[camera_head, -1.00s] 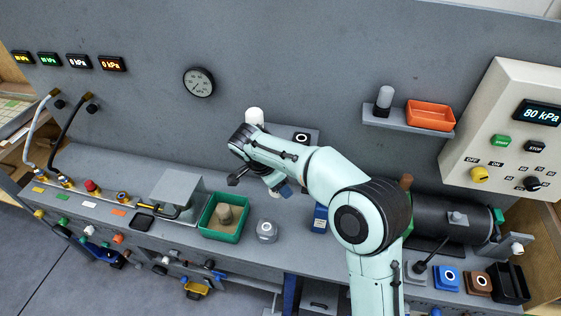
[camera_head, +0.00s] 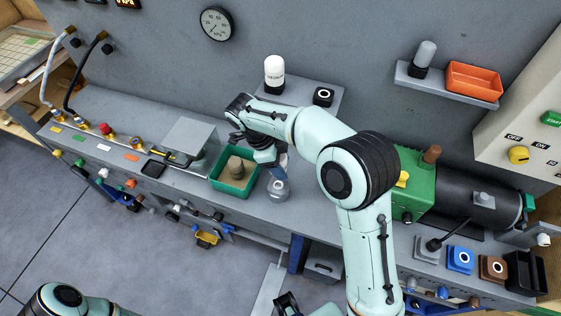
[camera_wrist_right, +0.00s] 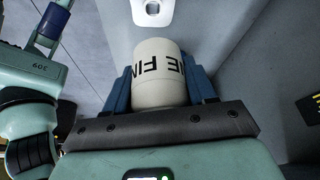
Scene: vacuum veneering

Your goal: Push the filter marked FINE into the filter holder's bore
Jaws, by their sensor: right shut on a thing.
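My right gripper (camera_wrist_right: 160,92) is shut on a white cylindrical filter (camera_wrist_right: 158,72), held between its blue fingers. The lettering FIN and E shows on the filter, upside down in the wrist view. In the head view the right gripper (camera_head: 282,163) is just above a grey, clear-topped fitting (camera_head: 278,188), likely the filter holder; its bore is hidden there. A pale piece with a dark opening (camera_wrist_right: 152,10) shows beyond the filter in the wrist view. I cannot tell whether they touch. A teal part with a blue end (camera_wrist_right: 50,22) is at left, possibly my left gripper.
A green machine (camera_head: 412,190) stands to the right.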

